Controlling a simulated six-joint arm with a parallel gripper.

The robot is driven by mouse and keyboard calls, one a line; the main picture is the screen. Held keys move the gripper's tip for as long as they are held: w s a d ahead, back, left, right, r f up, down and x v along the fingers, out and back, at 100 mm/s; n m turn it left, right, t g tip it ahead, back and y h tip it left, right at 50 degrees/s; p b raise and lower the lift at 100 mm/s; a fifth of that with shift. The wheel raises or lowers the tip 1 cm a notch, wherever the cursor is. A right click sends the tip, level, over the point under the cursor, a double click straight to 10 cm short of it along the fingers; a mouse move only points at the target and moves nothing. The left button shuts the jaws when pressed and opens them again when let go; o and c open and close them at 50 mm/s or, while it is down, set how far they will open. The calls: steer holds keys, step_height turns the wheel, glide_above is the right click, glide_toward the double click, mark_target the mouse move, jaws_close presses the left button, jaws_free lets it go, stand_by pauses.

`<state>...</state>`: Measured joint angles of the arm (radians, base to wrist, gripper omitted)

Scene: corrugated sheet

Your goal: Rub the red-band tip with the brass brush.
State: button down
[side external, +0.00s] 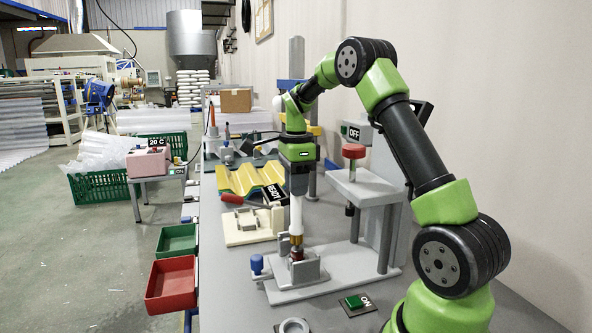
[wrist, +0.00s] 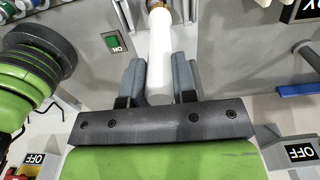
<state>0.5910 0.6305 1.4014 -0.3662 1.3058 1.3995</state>
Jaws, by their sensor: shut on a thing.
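My gripper (side external: 297,190) points straight down and is shut on the white handle of the brass brush (side external: 296,215). The brush hangs upright, with its brass-coloured end lowest. In the wrist view the white handle (wrist: 160,62) lies between the two grey fingers of my gripper (wrist: 159,75), and its brass end is at the top edge. Directly below the brush, the red-band tip (side external: 297,254) shows as a small dark-red and brown piece between the grey blocks of a holder (side external: 312,268). The brass end is at or just above it; I cannot tell whether they touch.
A grey press stand (side external: 376,215) with a red knob stands just right of the brush. A cream block with a red-handled clamp (side external: 245,224) and a yellow corrugated sheet (side external: 240,180) lie behind left. Green (side external: 177,240) and red (side external: 170,283) bins hang at the left edge.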

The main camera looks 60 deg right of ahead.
steer(key=shift+r, duration=4.05)
steer(key=shift+f, duration=0.15)
step_height(320, 180, down, 8)
steer(key=s+a, duration=0.1)
steer(key=shift+w+d+r, duration=0.15)
steer(key=shift+w+r, duration=0.05)
steer(key=shift+r, duration=1.2)
steer(key=shift+w+d+r, duration=0.15)
steer(key=shift+d+r, duration=0.05)
steer(key=shift+r, duration=1.15)
steer(key=shift+w+d+r, duration=0.15)
steer(key=shift+w+r, duration=0.05)
steer(key=shift+r, duration=1.2)
steer(key=shift+f, duration=0.15)
